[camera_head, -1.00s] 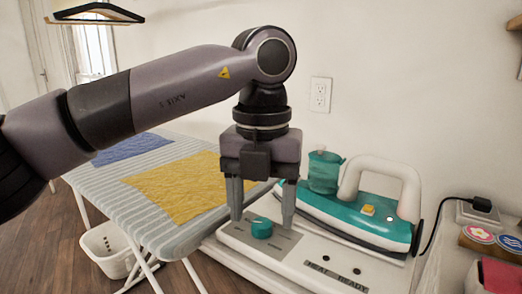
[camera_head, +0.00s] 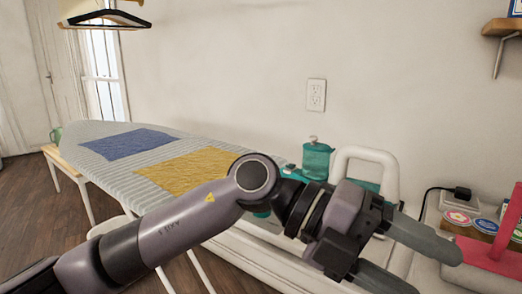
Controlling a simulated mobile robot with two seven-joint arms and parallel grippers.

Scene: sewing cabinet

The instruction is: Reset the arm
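My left arm comes in from the lower left and crosses low in front of the ironing area. Its gripper (camera_head: 432,272) points to the lower right, with its two grey fingers spread apart and nothing between them. It hangs in front of the white iron station (camera_head: 245,252) and hides most of it. The iron (camera_head: 392,180) stands behind the gripper; its white handle shows, while most of its teal body is hidden. A bit of the teal knob (camera_head: 262,214) shows beside the arm's elbow. My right gripper is not in view.
A striped ironing board (camera_head: 100,165) holds a blue cloth (camera_head: 130,143) and a yellow cloth (camera_head: 185,172). A teal bottle (camera_head: 316,160) stands behind the arm. A red stand (camera_head: 490,255) and round patches (camera_head: 457,219) are at the right, close to the gripper. A wall shelf (camera_head: 503,27) is above.

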